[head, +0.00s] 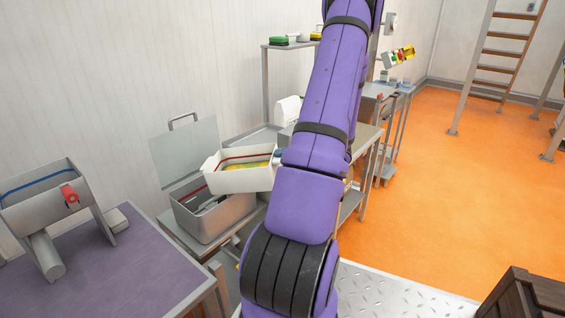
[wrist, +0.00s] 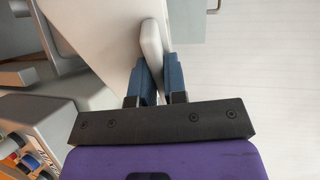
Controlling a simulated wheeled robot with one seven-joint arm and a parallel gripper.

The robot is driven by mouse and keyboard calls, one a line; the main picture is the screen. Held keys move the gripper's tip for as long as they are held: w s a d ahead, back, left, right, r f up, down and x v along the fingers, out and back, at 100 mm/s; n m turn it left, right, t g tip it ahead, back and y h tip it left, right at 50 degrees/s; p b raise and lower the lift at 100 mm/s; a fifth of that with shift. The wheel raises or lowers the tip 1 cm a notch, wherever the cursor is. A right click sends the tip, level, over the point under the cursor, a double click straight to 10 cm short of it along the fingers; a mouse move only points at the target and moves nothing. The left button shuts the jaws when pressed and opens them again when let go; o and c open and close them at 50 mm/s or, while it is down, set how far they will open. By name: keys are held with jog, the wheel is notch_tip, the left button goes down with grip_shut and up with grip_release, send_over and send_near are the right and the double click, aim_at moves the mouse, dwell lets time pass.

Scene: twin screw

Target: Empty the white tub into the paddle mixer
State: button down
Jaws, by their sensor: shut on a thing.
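The white tub (head: 240,182) hangs in the air in the head view, with yellow stuff and a red line inside it. It looks roughly level. My gripper (wrist: 160,72) is shut on a white tab at the tub's side, between blue finger pads; the tub's wall (wrist: 95,35) fills the upper left of the wrist view. A grey steel box (head: 214,222) with a raised lid (head: 184,148) stands under the tub and looks like the paddle mixer. Metal parts show inside; the tub hides part of its opening.
At left, a tilted steel trough (head: 45,200) with a blue line and a red handle stands over a purple-topped table (head: 120,262). Behind my arm are a side table (head: 367,140) and a shelf with small items (head: 285,42). Orange floor (head: 440,190) is open at right.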

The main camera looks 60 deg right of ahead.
jog(key=shift+w+r+g, duration=0.15)
jog(key=shift+r+g, duration=0.35)
jog(key=shift+r, duration=0.8)
jog(key=shift+w+a+r+g+h, duration=0.15)
jog(key=shift+w+r+g, duration=0.2)
jog(key=shift+r, duration=0.4)
jog(key=shift+w+a+r+g+h, duration=0.1)
jog(key=shift+w+r+g, duration=0.15)
jog(key=shift+r+g, duration=0.35)
jog(key=shift+w+a+r+g+h, duration=0.15)
jog(key=shift+w+r+g, duration=0.15)
jog(key=shift+r, duration=0.6)
jog(key=shift+d, duration=0.1)
jog(key=shift+w+a+r+g+h, duration=0.15)
jog(key=shift+w+r+g+h, duration=0.1)
jog(key=shift+w+r+g, duration=0.4)
jog(key=shift+w+a+r+g+h, duration=0.15)
jog(key=shift+w+r+g+h, duration=0.2)
jog(key=shift+w+r, duration=0.45)
jog(key=shift+r, duration=0.1)
jog(key=shift+w+a+r+g, duration=0.25)
jog(key=shift+w+r+g, duration=0.4)
jog(key=shift+w, duration=0.1)
jog(key=shift+w+a+r+g, duration=0.25)
jog(key=shift+w+r+g, duration=0.3)
jog(key=shift+w, duration=0.2)
jog(key=shift+r, duration=0.1)
jog(key=shift+w, duration=0.15)
